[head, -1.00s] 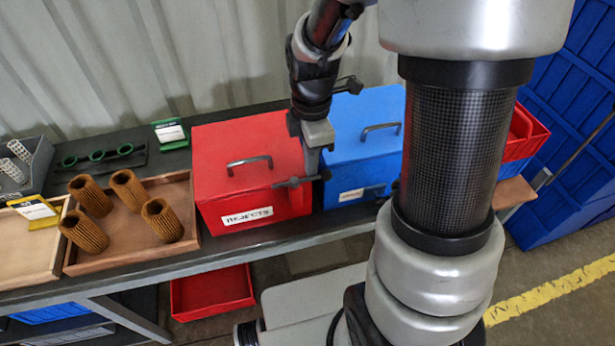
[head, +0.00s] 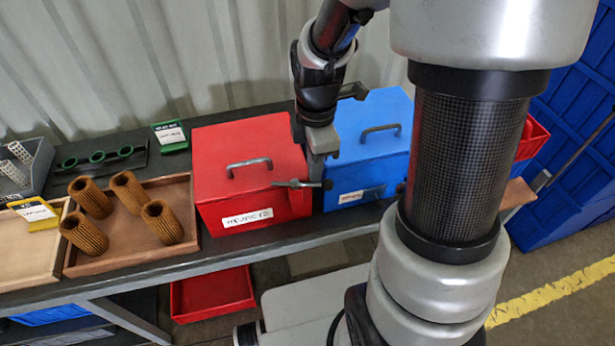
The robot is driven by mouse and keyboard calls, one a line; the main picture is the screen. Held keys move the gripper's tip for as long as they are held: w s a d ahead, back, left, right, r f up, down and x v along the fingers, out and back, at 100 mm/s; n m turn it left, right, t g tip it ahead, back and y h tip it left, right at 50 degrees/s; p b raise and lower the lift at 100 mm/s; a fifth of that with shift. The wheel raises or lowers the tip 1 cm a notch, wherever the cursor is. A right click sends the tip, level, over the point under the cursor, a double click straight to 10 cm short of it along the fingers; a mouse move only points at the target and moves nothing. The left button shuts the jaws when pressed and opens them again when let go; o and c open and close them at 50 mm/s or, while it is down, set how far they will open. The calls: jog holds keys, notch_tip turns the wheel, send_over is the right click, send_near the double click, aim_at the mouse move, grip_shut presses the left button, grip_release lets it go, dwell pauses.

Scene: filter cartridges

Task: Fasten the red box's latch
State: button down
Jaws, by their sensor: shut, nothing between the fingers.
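The red box (head: 225,207) stands on the bench with its lid down and a white label on its front. A dark bar (head: 290,184), which looks like its latch, lies roughly level near the front's upper right. Its right end has a dark knob. My gripper (head: 316,178) points down at the box's right front corner, close to the bar's right end. It is shut with nothing held. I cannot tell whether it touches the bar, or whether the latch is fastened; my gripper partly hides that corner.
A blue box (head: 345,175) stands just right of the red one. To the left are a wooden tray (head: 192,240) with several brown cartridges, a green-ringed rack (head: 97,157) and a green sign (head: 170,135). A red bin (head: 212,293) sits below. My arm covers the right side.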

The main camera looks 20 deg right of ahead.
jog(key=shift+s, duration=0.1)
jog(key=shift+s, duration=0.6)
jog(key=shift+s+a, duration=0.2)
jog(key=shift+s, duration=0.5)
